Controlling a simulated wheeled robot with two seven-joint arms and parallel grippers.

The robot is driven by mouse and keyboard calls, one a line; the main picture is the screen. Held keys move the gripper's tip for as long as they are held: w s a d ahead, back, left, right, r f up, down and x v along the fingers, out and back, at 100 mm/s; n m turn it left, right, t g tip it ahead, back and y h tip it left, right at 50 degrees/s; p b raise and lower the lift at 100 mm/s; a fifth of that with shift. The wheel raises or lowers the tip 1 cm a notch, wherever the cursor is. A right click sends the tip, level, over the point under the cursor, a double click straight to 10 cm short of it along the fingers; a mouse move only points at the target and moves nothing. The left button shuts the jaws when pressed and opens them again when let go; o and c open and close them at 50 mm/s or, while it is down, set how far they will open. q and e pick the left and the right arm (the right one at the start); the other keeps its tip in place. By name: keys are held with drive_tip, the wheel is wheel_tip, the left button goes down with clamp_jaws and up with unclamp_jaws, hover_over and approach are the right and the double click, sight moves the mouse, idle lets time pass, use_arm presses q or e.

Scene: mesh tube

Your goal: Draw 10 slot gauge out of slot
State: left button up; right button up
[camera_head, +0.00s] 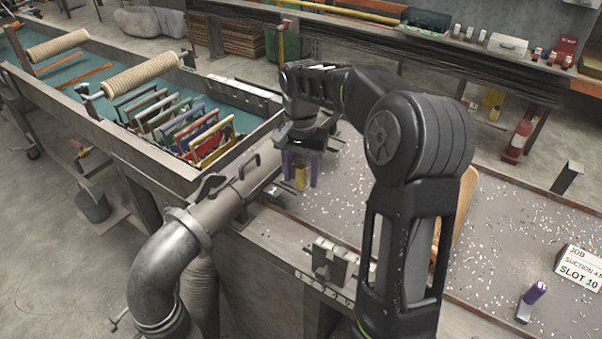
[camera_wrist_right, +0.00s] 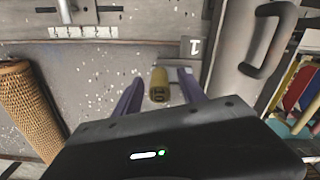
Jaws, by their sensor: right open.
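A yellow cylindrical knob (camera_head: 300,178), with a dark marking on its end too blurred to read surely, stands beside the grey pipe (camera_head: 228,206). I take it for the slot gauge's handle. It also shows in the right wrist view (camera_wrist_right: 159,86). My right gripper (camera_head: 300,174) is open, with its purple fingers on either side of the knob. In the right wrist view the fingers (camera_wrist_right: 160,78) show gaps to the knob. The gauge's lower part and its slot are hidden. My left gripper is not in view.
A job card (camera_head: 578,268) reads "SUCTION" and "SLOT 10". Coloured frames (camera_head: 185,125) stand in the trough (camera_head: 150,165) at left.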

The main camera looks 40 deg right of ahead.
drive_tip(key=shift+r, duration=0.15)
wheel_tip(320, 180, up, 8)
drive_tip(key=shift+f+p, duration=0.2)
drive_tip(key=shift+p, duration=0.15)
idle(0.4)
